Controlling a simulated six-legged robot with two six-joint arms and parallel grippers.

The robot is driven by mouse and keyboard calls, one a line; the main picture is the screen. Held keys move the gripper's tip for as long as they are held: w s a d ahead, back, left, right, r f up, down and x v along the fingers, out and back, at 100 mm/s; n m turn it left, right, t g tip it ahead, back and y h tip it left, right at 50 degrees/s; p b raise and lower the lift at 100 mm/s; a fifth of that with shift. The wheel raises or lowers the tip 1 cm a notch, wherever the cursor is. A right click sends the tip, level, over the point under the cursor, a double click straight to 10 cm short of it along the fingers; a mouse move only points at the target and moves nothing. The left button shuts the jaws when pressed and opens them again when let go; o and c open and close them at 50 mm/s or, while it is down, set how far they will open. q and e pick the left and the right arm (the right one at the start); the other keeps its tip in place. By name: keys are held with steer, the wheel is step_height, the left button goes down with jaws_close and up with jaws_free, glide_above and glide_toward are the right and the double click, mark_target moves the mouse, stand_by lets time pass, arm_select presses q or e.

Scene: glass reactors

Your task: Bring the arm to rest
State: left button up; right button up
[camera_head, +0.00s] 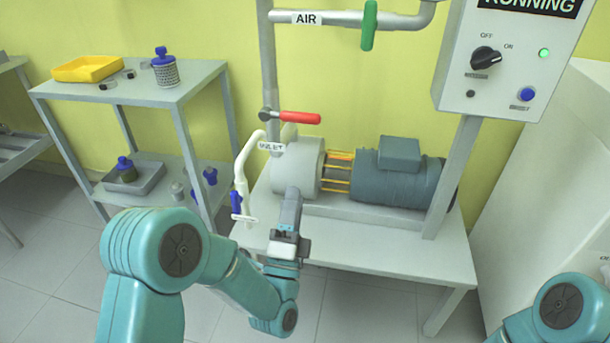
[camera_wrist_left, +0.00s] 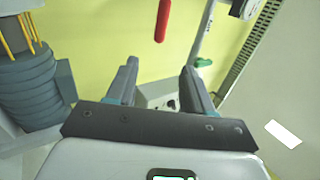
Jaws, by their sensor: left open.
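My left arm comes in from the lower left in the head view. Its gripper (camera_head: 291,200) is in front of the pale pump housing (camera_head: 296,168), with its fingers pointing up the picture. In the left wrist view the two fingers of this gripper (camera_wrist_left: 160,72) stand apart with nothing between them. Whether the gripper touches the pump cannot be told from the head view. Part of my right arm (camera_head: 562,305) shows at the lower right edge, and its gripper is out of view.
The pump and motor (camera_head: 395,178) sit on a low bench (camera_head: 390,250). A red-handled valve (camera_head: 295,118) and a white inlet hose (camera_head: 241,180) are close by. A control box (camera_head: 505,60) stands right. A shelf (camera_head: 195,85) holds a yellow tray (camera_head: 88,69) and a blue-capped jar (camera_head: 165,70).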

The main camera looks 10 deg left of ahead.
arm_select(q)
steer(key=a+f+g+y, duration=0.2)
steer(key=a+f+g, duration=0.1)
steer(key=a+f, duration=0.4)
steer(key=s+f+n+g+h, duration=0.1)
steer(key=s+f+n+g, duration=0.3)
steer(key=f, duration=0.6)
steer(key=s+f+n+g+h, duration=0.1)
steer(key=f+n+g, duration=0.3)
steer(key=f, duration=0.6)
steer(key=s+d+f+n+g+h, duration=0.25)
steer(key=s+f+n+g, duration=0.35)
steer(key=s, duration=0.4)
steer(key=s+d+f+n+g+h, duration=0.1)
steer(key=s+d+f+n+g, duration=0.3)
steer(key=s+g, duration=0.45)
step_height(320, 180, up, 28)
steer(key=s+n+t+p, duration=0.1)
steer(key=s+n+p, duration=0.1)
steer(key=p, duration=2.6)
steer(key=shift+s+a+r, duration=0.15)
steer(key=shift+s+a, duration=0.05)
